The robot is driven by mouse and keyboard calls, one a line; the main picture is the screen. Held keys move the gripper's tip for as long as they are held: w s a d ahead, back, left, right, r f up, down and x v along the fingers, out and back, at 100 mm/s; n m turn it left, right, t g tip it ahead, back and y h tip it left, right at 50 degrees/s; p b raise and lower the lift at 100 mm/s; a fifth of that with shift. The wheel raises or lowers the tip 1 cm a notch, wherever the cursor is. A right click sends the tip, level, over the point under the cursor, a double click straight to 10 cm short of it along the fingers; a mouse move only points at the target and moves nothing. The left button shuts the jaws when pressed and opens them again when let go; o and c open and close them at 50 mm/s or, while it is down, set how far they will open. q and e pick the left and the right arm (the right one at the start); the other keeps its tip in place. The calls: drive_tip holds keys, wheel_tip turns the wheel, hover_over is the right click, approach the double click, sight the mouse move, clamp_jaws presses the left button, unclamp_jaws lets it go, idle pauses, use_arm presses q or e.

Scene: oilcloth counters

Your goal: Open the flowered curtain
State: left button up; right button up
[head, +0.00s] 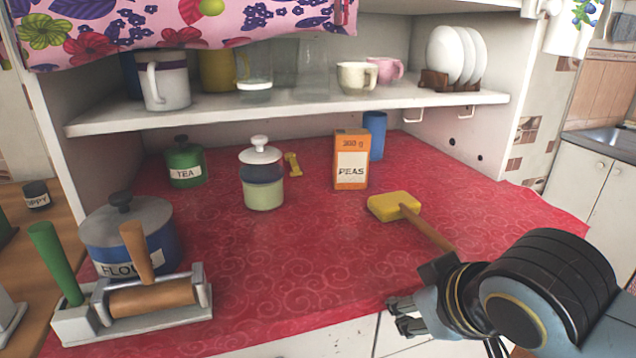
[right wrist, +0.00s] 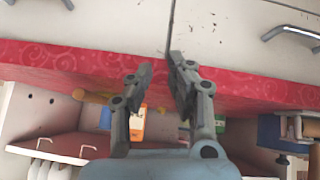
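The flowered curtain (head: 190,28) is pink with purple, red and green blooms. It hangs across the upper left of the head view, above the shelf, and its top is cut off by the frame. Its right edge ends near the middle, and the shelf to the right of it is uncovered. My right gripper (head: 396,314) is at the lower right, by the front edge of the red counter, well below and apart from the curtain. The right wrist view shows its two fingers (right wrist: 160,68) parted with nothing between them. My left gripper is not in view.
The white shelf (head: 300,106) holds mugs, jars, cups and a plate rack (head: 447,82). The cloth's front middle is clear.

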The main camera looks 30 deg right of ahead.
drive_tip(key=w+d+r+m+t+h, duration=0.1)
drive_tip(key=w+d+r+t, duration=0.1)
drive_tip(key=w+r+t, duration=0.3)
drive_tip(key=t+h, duration=0.2)
drive_tip(key=t, duration=0.7)
approach(347, 5)
drive_tip(key=shift+m+t+y, duration=0.3)
drive_tip(key=p+x, duration=0.4)
drive_tip(key=x, duration=0.5)
drive_tip(key=shift+w+d+p, duration=0.1)
drive_tip(key=shift+w+p, duration=0.05)
drive_tip(key=shift+p, duration=0.2)
drive_tip(key=shift+w+d, duration=0.15)
drive_tip(key=shift+w, duration=0.3)
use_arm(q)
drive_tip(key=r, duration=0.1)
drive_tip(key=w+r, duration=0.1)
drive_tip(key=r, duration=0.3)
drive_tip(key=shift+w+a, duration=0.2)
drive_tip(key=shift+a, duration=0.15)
use_arm(e)
clamp_jaws()
